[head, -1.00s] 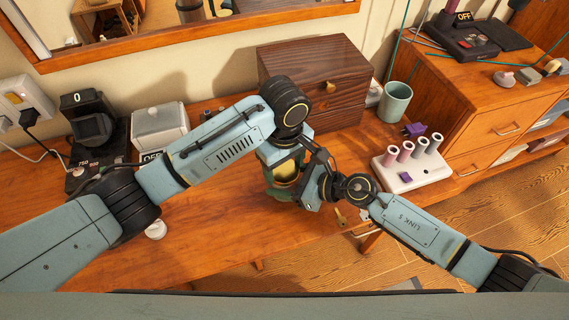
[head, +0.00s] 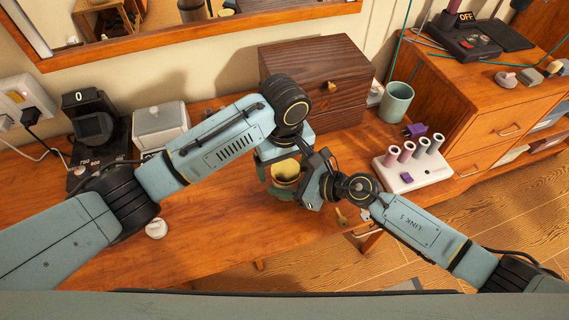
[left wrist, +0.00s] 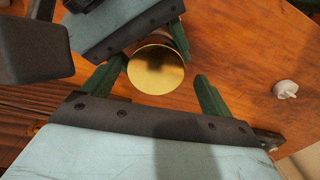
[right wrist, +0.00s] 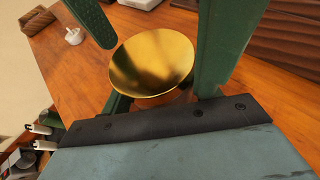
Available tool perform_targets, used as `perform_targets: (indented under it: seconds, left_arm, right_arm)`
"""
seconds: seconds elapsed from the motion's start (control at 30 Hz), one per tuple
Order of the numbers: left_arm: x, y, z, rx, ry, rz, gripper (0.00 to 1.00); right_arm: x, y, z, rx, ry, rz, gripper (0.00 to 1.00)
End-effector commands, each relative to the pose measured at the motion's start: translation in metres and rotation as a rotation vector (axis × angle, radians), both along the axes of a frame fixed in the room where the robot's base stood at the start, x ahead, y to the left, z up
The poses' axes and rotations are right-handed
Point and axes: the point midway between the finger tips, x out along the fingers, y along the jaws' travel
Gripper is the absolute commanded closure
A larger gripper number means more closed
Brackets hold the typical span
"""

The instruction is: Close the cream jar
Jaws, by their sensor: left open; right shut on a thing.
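The cream jar (head: 287,181) is upright between my two grippers, over the front part of the wooden dresser. Its round gold top (left wrist: 156,68) faces up and also shows in the right wrist view (right wrist: 150,62). My left gripper (head: 277,167) is open, with its green fingers on either side of the gold top and apart from it. My right gripper (right wrist: 166,92) is shut on the jar's body, below the gold top. Most of the body is hidden, and I cannot tell how firmly the gold top sits.
A small white round object (head: 155,228) lies on the dresser (head: 210,225) to the left. A dark wooden box (head: 330,75) stands behind the grippers. A green cup (head: 396,102) and a white holder with several rollers (head: 415,178) are on the right.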

Motion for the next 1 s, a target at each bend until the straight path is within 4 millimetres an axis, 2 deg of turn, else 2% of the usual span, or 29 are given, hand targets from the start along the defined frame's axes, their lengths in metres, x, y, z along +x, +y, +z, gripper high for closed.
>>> perform_targets:
  seconds: [0.1,0.3,0.67,1.0]
  left_arm:
    - [0.0,-0.005,0.021,-0.016,-0.007,-0.009,0.12]
    - [0.0,-0.004,0.041,-0.012,-0.004,-0.007,0.12]
    - [0.0,-0.003,0.044,-0.009,-0.004,0.004,0.15]
    - [0.001,-0.004,0.076,-0.01,-0.006,0.265,0.15]
  right_arm:
    - [-0.001,0.002,0.0,0.001,0.002,0.003,1.0]
    - [-0.001,0.002,0.0,0.001,0.002,0.003,1.0]
    - [-0.002,0.002,0.0,0.002,0.003,0.003,1.0]
    - [-0.002,0.002,0.0,0.002,0.003,0.004,1.0]
